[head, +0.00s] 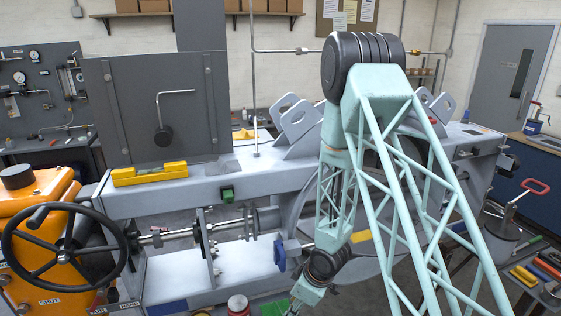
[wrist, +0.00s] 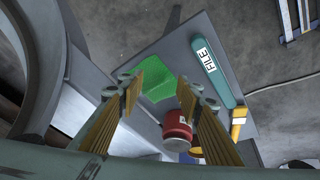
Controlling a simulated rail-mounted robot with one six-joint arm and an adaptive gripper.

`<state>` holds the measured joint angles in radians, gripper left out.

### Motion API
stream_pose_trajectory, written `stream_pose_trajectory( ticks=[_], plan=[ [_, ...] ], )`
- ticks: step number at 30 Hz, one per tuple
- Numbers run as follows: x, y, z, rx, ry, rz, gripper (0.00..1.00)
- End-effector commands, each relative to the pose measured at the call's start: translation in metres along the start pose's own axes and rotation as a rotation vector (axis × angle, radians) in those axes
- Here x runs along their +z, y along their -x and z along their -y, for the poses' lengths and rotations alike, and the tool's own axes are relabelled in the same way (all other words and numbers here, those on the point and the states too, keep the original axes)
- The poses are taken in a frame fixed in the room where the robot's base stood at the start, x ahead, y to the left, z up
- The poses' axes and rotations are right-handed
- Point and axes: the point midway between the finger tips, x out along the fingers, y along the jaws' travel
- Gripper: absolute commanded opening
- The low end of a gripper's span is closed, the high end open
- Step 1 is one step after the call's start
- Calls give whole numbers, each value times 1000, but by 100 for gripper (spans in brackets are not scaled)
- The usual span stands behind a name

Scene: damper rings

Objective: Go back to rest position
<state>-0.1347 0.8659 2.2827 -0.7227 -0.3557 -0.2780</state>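My gripper (wrist: 165,95) shows in the wrist view with its two fingers spread apart. It is open, and I see nothing held between the fingers. Beyond the fingers lies a grey tray or shelf (wrist: 205,60) with a green cloth-like patch (wrist: 163,85), a red can (wrist: 177,134) and a teal labelled tool (wrist: 213,68). The red can appears beside the right finger; I cannot tell how far below it is. In the head view my mint-green arm reaches down in front of the grey machine frame (head: 270,180), and my fingertips are out of sight.
A large curved ring (wrist: 52,60) is close at the left of the wrist view. In the head view an orange unit with a black handwheel (head: 62,262) stands left, a yellow level (head: 150,173) lies on the frame, and a tool bench (head: 540,275) is at right.

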Motion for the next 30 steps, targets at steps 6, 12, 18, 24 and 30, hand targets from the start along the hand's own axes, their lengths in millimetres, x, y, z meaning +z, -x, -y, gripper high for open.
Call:
stream_pose_trajectory(
  ticks=[6,12,18,24,30],
  plan=[
    [1,28,-18,42,-34,22,32],
    [3,61,-34,84,-76,46,32],
    [7,94,-46,123,-120,68,32],
    [12,126,-55,160,-166,88,32],
    [18,160,-61,194,-217,105,32]
  ],
)
